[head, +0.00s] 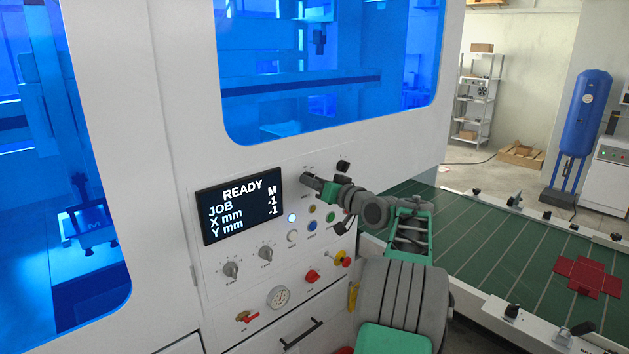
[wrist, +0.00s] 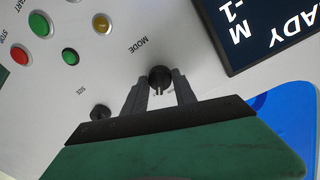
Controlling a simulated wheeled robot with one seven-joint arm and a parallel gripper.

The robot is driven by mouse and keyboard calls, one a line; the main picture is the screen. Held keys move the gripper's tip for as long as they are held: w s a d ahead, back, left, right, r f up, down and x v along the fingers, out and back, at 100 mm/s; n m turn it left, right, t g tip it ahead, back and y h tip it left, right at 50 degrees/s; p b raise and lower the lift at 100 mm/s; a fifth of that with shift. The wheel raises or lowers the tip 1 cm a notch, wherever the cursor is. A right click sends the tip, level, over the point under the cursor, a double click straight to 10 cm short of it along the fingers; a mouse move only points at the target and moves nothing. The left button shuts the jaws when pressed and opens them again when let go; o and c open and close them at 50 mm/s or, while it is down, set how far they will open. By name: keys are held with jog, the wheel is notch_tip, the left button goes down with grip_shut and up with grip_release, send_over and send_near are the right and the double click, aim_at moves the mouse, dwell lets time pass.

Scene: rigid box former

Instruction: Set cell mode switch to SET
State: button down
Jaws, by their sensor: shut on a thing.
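The cell mode switch (wrist: 160,74) is a small round black knob on the white panel, beside the printed word MODE in the wrist view. My gripper (wrist: 161,88) has a finger on each side of the knob and is shut on it. I cannot tell which position the knob points to. The display (head: 240,207) reads READY, JOB M, X mm -1, Y mm -1.
A second black knob (head: 343,166) is close to my gripper; it also shows in the wrist view (wrist: 99,112). Coloured buttons (head: 312,225) and two grey dials (head: 231,270) lie below. A green conveyor table (head: 500,235) with a red flat blank (head: 588,276) extends right.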

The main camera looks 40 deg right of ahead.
jog(key=shift+m+p, duration=0.45)
jog(key=shift+m, duration=0.65)
jog(key=c, duration=1)
grip_release()
jog(key=s+b, duration=0.2)
jog(key=s, duration=0.5)
jog(key=shift+s+r, duration=0.2)
jog(key=shift+s, duration=0.2)
jog(key=shift+a, duration=0.1)
